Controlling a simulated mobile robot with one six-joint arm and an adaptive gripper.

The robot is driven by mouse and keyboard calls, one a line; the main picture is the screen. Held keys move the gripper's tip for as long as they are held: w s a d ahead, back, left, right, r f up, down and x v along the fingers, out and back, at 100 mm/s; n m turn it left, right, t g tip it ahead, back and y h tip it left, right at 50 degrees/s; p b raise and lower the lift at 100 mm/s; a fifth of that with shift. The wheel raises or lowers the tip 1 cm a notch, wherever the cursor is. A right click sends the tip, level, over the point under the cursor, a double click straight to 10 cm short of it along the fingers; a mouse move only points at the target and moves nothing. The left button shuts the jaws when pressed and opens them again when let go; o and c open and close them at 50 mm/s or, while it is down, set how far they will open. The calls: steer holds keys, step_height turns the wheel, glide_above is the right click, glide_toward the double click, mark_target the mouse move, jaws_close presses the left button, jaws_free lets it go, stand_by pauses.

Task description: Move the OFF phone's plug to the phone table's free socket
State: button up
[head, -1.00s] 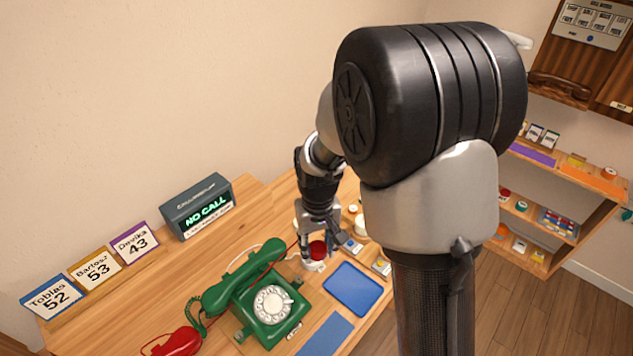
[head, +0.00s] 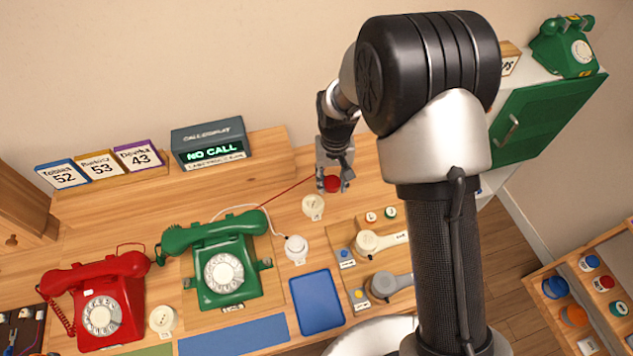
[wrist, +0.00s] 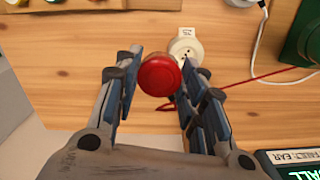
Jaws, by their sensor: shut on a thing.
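My gripper (head: 333,178) is shut on a red plug (head: 333,184). In the wrist view, the round red plug (wrist: 160,75) sits between the fingertips. A thin red cord runs from it to the left in the head view, behind the green phone (head: 222,270). A white socket (head: 313,207) is just left of and below the plug, apart from it; in the wrist view its face (wrist: 187,45) shows bare, with a small number tag. The red phone (head: 102,310) stands at the left, with another white socket (head: 162,320) beside it.
A white plug (head: 296,248) with a white cord fills a socket right of the green phone. A blue tray (head: 316,302) and a wooden tray with handled items (head: 378,241) lie at the front. The call display (head: 208,143) reads NO CALL behind.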

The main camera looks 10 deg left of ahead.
steer(key=shift+n, duration=0.3)
steer(key=shift+s+a+f+b, duration=0.1)
steer(key=shift+a+f+b, duration=0.65)
steer(key=shift+f, duration=0.6)
steer(key=shift+s+a+f+b, duration=0.1)
steer(key=shift+a+f+b, duration=0.45)
steer(key=shift+a+f, duration=0.6)
steer(key=shift+a+f+b, duration=0.65)
steer(key=shift+f, duration=0.85)
steer(key=shift+f+b, duration=0.4)
steer(key=shift+f, duration=0.3)
steer(key=o, duration=1)
steer(key=shift+r, duration=0.1)
step_height(320, 180, up, 12)
steer(key=shift+f, duration=0.1)
